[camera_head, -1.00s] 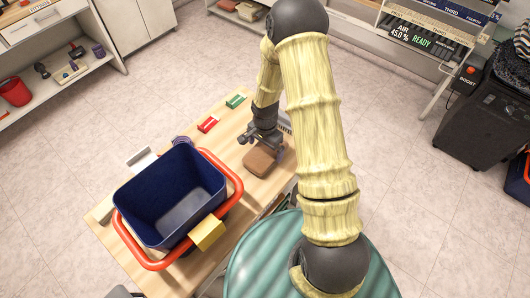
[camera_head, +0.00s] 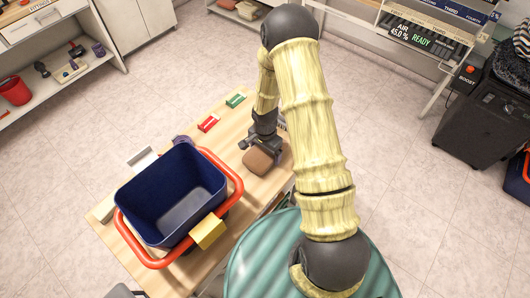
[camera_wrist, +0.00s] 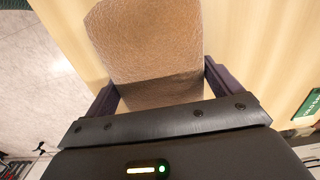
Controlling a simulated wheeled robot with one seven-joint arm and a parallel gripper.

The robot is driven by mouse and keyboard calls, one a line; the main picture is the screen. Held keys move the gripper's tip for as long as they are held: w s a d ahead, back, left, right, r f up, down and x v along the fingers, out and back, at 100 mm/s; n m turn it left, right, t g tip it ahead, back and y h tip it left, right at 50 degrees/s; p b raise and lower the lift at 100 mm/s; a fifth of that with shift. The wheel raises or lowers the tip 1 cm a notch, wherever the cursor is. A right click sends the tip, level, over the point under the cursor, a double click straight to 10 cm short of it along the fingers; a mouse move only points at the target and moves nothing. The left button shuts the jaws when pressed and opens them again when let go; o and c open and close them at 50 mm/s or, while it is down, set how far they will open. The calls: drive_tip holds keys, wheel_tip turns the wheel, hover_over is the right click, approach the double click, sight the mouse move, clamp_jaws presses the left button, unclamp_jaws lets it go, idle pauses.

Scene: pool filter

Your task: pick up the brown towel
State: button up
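The brown towel (camera_head: 257,161) is a small folded block at the right part of the wooden table, beneath my gripper (camera_head: 262,144). In the wrist view the towel (camera_wrist: 145,45) has a rough, leathery-looking surface and reaches away from between the two dark fingers of my gripper (camera_wrist: 162,92).
A dark blue bin (camera_head: 172,195) with an orange-red rim handle and a yellow block (camera_head: 207,232) stands left of the towel. A red box (camera_head: 208,122) and a green box (camera_head: 236,100) lie behind. A ribbed green surface (camera_head: 260,265) is in front.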

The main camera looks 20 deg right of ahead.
drive_tip(key=shift+r, duration=0.2)
wheel_tip(320, 180, up, 10)
drive_tip(key=shift+f+b, duration=0.15)
drive_tip(key=shift+b, duration=0.45)
